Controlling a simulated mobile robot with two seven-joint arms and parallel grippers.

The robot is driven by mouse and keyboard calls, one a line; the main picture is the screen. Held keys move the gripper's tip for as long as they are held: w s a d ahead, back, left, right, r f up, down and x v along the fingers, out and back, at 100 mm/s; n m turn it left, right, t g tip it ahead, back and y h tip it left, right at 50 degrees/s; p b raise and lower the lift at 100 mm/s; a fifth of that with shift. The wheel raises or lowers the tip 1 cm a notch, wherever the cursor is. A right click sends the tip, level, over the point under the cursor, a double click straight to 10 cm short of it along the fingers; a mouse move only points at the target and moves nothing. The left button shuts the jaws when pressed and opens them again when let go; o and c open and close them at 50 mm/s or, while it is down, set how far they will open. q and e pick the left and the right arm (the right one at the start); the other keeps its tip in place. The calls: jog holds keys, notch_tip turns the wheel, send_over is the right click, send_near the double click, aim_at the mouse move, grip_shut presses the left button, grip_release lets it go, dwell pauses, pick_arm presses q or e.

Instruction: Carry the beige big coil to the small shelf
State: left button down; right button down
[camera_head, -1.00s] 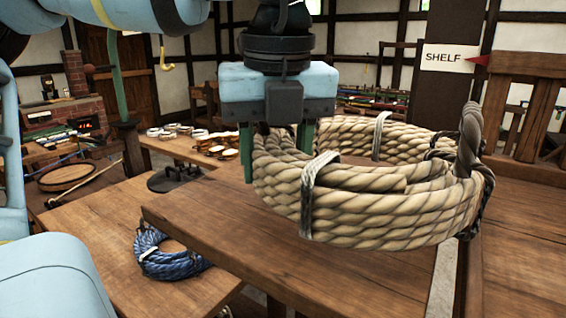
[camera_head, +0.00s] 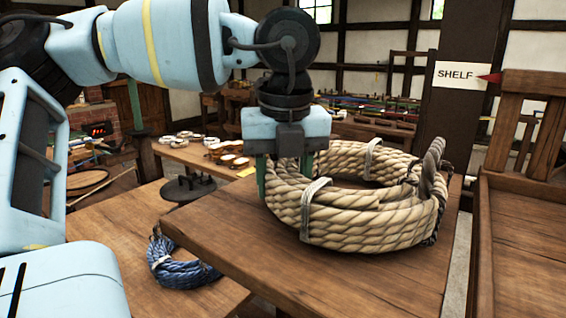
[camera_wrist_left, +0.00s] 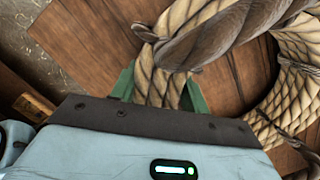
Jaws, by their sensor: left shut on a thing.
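The beige big coil (camera_head: 365,220) is a thick rope ring tied with light and dark bands, over the raised wooden table top (camera_head: 270,265) in the head view. I cannot tell whether it rests on the wood or hangs just above it. My left gripper (camera_head: 284,172) points down with its green fingers on either side of the coil's left part, shut on it. The left wrist view shows the rope (camera_wrist_left: 158,85) between the fingers. A SHELF sign (camera_head: 458,75) with a red arrow points right, towards a wooden piece with a slatted back (camera_head: 530,125). My right gripper is not in view.
A blue coil (camera_head: 180,265) lies on the lower table at the left. A dark post (camera_head: 468,40) stands behind the coil. A gap separates the raised table from the wooden piece at right. Small rope rings (camera_head: 225,155) lie on a table behind.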

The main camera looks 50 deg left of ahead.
pick_arm(q)
jog(key=shift+f, duration=0.3)
jog(key=shift+f, duration=0.2)
jog(key=c, duration=0.7)
grip_release()
jog(key=r, duration=0.4)
jog(key=d+r, duration=0.1)
jog(key=r, duration=0.3)
jog(key=s+r, duration=0.1)
jog(key=r, duration=0.3)
jog(key=shift+d, duration=0.3)
